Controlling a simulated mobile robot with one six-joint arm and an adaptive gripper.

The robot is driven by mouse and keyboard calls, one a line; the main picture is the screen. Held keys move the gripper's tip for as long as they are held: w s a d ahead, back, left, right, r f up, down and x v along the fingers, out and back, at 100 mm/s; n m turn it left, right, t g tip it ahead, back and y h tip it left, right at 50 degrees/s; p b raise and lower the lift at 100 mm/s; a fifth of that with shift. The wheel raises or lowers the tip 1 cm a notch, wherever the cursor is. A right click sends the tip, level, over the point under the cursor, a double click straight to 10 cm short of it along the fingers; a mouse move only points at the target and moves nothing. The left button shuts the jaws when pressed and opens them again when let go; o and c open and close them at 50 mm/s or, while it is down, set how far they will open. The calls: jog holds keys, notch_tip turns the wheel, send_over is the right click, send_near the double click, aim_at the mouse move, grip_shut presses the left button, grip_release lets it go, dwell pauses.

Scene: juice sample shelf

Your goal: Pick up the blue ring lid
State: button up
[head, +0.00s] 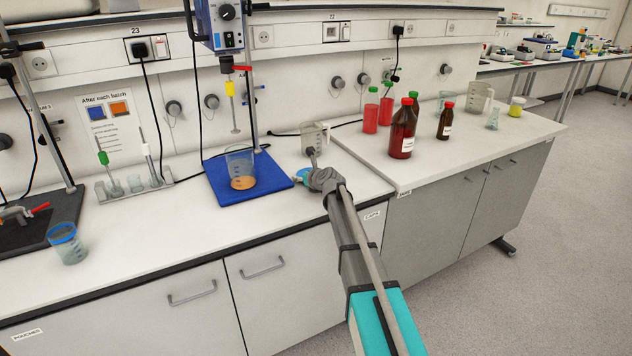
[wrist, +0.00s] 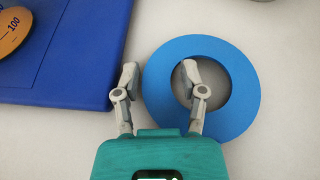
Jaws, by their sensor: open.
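The blue ring lid (wrist: 243,92) lies flat on the white bench, just right of the blue mat. In the head view only a small part of the lid (head: 301,173) shows beside my gripper (head: 315,163), which hides the rest. In the wrist view my gripper (wrist: 158,78) is open and empty. Its right finger is over the ring's central hole and its left finger is outside the ring's left side. The left part of the band lies between the fingers. I cannot tell how high the fingertips are above the bench.
A beaker with an orange disc (head: 242,183) stands on the blue mat (head: 267,189) under an overhead stirrer. A clear jug (head: 315,136) stands close behind the lid. Red bottles (head: 403,130) stand on the right bench. A blue-rimmed beaker (head: 68,246) is far left.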

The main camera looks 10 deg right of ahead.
jog(key=shift+c, duration=0.2)
grip_shut()
jog(key=shift+r, duration=0.1)
dwell(0.4)
jog(key=shift+r+p, duration=0.9)
jog(key=shift+p, duration=0.05)
jog(key=s+d+r+p, duration=0.1)
jog(key=s+r+p, duration=1)
jog(key=s, duration=0.3)
